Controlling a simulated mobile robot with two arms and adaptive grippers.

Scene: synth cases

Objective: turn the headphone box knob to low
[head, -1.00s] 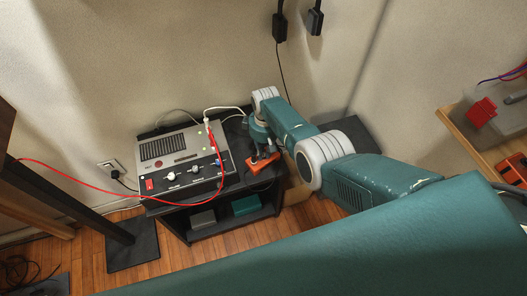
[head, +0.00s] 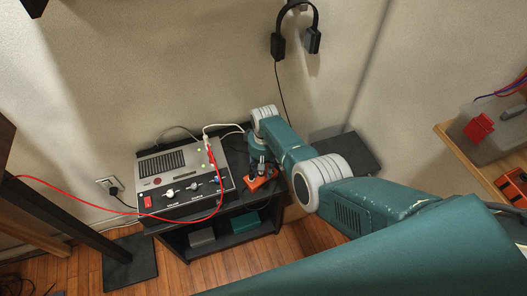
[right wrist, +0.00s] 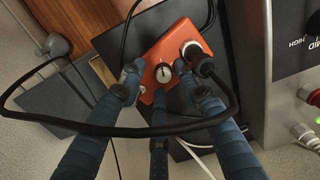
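The small orange headphone box (head: 260,180) sits on the black stand, right of a grey console. In the right wrist view the orange box (right wrist: 180,55) has a round silver knob (right wrist: 163,73) with a dark pointer line; any marks around it are too small to read. A thick black plug (right wrist: 198,58) is in the box beside the knob. My right gripper (right wrist: 158,88) has its three blue fingers spread, with the knob in view between the tips; contact cannot be told. In the head view my right gripper (head: 260,166) is over the box. My left gripper is out of view.
The grey console (head: 180,170) has knobs, a red switch and a red cable (head: 110,206). A black cable (right wrist: 70,128) loops across the fingers in the wrist view. Headphones (head: 297,32) hang on the wall. A wooden bench (head: 470,160) stands at right.

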